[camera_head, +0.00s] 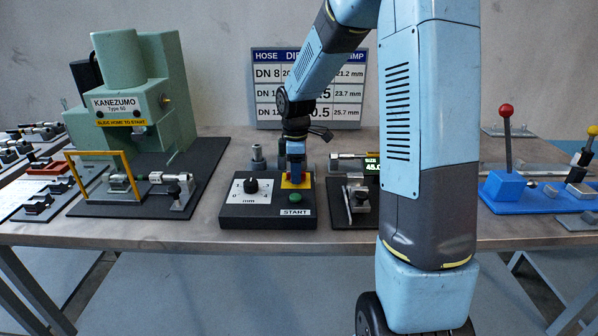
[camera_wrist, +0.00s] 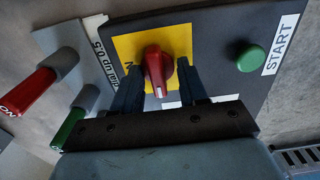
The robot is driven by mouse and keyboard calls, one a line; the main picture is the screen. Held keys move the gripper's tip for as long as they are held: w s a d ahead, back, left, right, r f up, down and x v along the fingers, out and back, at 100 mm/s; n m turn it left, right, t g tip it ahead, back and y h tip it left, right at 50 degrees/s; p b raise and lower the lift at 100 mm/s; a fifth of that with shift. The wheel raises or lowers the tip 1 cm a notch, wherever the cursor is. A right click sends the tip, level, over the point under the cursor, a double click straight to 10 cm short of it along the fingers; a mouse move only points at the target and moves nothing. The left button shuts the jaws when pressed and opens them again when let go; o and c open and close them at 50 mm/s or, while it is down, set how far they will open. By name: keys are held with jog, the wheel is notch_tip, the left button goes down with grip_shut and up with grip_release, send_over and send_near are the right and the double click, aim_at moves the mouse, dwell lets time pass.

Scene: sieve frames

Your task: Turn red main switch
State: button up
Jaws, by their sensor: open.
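The red main switch (camera_wrist: 158,68) is a rotary knob with a white pointer line on a yellow plate (camera_wrist: 187,38), seen in the wrist view. The yellow plate also shows in the head view (camera_head: 297,181) on the black control box (camera_head: 240,213). My gripper (camera_wrist: 160,82) is open, with one dark finger on each side of the red knob. I cannot tell whether the fingers touch it. In the head view my gripper (camera_head: 296,172) points down over the yellow plate and mostly hides the knob.
A green START button (camera_wrist: 250,58) sits beside the plate. A black dial (camera_head: 251,186) on a white scale is on the same box. A green KANEZUMO press (camera_head: 135,110) stands left. A blue lever base (camera_head: 505,188) stands farther right.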

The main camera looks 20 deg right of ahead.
notch_tip(320, 180, up, 14)
jog(key=shift+f, duration=0.2)
dwell(0.4)
jog(key=s+r+m+t, duration=0.2)
jog(key=s+m, duration=0.5)
jog(key=s, duration=0.7)
jog(key=s+d+r+m+t, duration=0.1)
jog(key=s+r+m+t, duration=0.2)
jog(key=s+m, duration=0.4)
jog(key=s, duration=0.7)
jog(key=shift+r+m+t, duration=0.3)
